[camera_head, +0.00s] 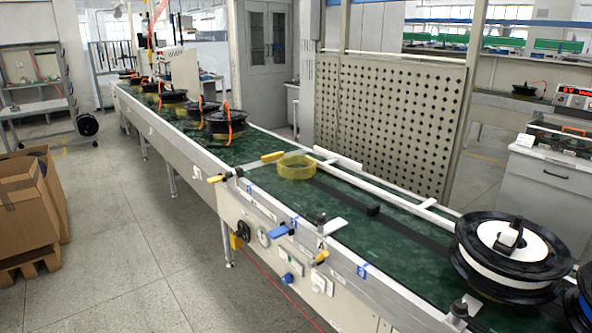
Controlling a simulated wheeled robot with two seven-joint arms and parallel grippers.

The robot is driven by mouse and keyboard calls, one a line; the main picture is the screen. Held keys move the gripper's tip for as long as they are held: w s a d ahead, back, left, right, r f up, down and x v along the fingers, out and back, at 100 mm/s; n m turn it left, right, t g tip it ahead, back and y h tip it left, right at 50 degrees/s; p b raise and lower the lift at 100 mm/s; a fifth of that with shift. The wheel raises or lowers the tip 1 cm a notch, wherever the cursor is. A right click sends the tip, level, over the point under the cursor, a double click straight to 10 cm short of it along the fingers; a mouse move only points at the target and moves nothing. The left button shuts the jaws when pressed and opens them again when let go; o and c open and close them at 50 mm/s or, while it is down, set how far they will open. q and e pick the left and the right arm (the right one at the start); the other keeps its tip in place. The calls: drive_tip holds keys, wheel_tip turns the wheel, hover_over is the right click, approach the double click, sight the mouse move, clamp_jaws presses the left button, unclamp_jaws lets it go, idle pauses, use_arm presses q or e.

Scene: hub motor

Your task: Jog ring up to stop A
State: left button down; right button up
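A translucent yellow ring (296,168) lies on the green conveyor belt (262,188), near the middle of the picture. A stop with a black knob and a white plate (333,226) sits on the near rail, closer to me and to the right of the ring. A letter A (321,243) is marked on the panel just below that stop. Clear belt lies between the ring and the stop's plate. Neither of my grippers shows in the head view.
A large black and white reel-like hub (508,255) sits at the belt's right end. Several black hubs with orange cables (228,122) stand farther up the belt. A small black block (373,209) lies on the dark strip. Control knobs (288,278) line the near side panel.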

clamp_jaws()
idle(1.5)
